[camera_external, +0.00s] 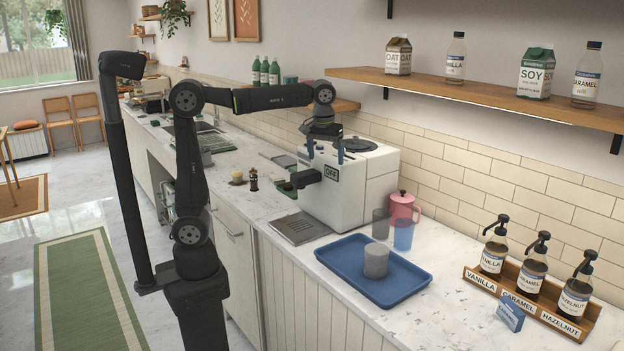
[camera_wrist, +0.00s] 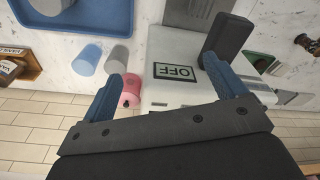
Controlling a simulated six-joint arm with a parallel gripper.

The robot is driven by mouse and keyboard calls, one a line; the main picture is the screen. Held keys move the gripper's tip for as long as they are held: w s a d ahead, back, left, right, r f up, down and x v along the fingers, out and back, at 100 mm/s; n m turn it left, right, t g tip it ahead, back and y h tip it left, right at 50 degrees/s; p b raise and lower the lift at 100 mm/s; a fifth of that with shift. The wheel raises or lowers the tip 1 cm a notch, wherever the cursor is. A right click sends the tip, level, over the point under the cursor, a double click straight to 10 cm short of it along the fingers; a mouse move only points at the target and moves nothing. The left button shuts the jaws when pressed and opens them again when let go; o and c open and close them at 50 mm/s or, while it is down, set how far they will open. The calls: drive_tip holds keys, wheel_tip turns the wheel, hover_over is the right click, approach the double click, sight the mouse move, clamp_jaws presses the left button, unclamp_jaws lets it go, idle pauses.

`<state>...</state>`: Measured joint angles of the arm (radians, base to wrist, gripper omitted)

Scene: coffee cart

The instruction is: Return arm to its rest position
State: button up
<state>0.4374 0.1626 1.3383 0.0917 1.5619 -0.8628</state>
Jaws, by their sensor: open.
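My gripper (camera_external: 325,154) hangs from my outstretched arm, fingers pointing down, over the front of the white coffee machine (camera_external: 385,190) in the external view. In the wrist view my gripper (camera_wrist: 168,74) has its two blue fingers spread wide with nothing between them. The machine's OFF label (camera_wrist: 175,72) shows beyond the fingertips. Whether a finger touches the machine cannot be told.
A blue tray (camera_external: 400,289) holds a grey cup (camera_external: 376,261). Syrup bottles (camera_external: 528,267) stand right. A shelf (camera_external: 480,96) hangs above.

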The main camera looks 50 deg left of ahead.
drive_tip(key=a+r+n, duration=0.1)
drive_tip(key=a+r, duration=0.1)
drive_tip(key=a, duration=0.6)
drive_tip(key=a+r+n, duration=0.2)
drive_tip(key=a+r, duration=0.1)
drive_tip(key=a, duration=0.6)
drive_tip(key=shift+r, duration=0.1)
